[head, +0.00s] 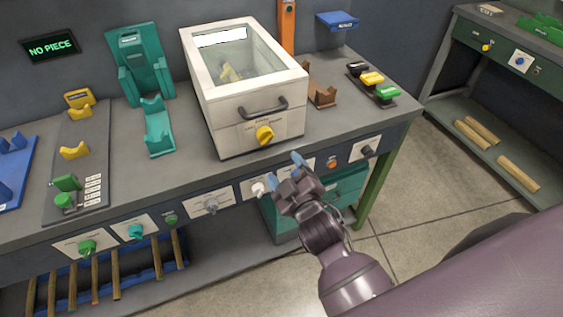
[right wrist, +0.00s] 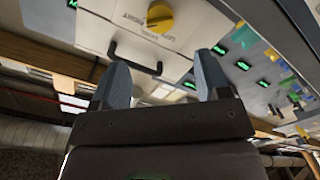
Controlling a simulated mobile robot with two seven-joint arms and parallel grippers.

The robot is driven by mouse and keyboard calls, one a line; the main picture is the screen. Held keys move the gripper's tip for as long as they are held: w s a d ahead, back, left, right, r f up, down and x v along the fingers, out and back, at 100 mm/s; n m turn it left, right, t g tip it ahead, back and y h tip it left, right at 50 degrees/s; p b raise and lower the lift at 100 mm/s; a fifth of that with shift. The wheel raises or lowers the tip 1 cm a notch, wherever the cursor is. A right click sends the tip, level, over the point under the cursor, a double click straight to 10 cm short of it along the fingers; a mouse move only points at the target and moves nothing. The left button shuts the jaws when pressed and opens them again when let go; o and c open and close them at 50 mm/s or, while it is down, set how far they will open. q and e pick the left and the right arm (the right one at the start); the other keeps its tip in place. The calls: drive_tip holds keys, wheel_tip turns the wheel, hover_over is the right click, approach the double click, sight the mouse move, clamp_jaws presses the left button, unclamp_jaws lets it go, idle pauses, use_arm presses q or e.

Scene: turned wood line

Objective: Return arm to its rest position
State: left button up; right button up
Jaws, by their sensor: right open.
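My right gripper (head: 277,173) is in front of the workbench's front panel in the head view, below the yellow knob (head: 264,134) of a white box with a glass lid (head: 209,99). Its two blue-grey fingers are apart with nothing between them. In the right wrist view the open fingers (right wrist: 165,80) point toward the box front, with its dark handle (right wrist: 135,58) and yellow knob (right wrist: 159,17) beyond them. My right arm comes in from the lower right. My left gripper is not in the head view.
The workbench's front panel carries several knobs, including a white one (head: 259,189) close to my right gripper. Teal holders (head: 158,128) stand left of the box. A second bench (head: 500,50) stands at the right. Open floor (head: 420,190) lies between the benches.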

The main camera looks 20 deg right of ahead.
idle(0.6)
drive_tip(key=s+d+f+m+g, duration=0.3)
drive_tip(key=s+d+f, duration=0.2)
drive_tip(key=s+f, duration=0.3)
drive_tip(key=s+d+f+m+g, duration=0.3)
drive_tip(key=s+d+f+m, duration=0.1)
drive_tip(key=s+f, duration=0.4)
drive_tip(key=shift+s+d+f+g+h, duration=0.3)
drive_tip(key=shift+d+f+h, duration=0.1)
drive_tip(key=shift+d, duration=0.15)
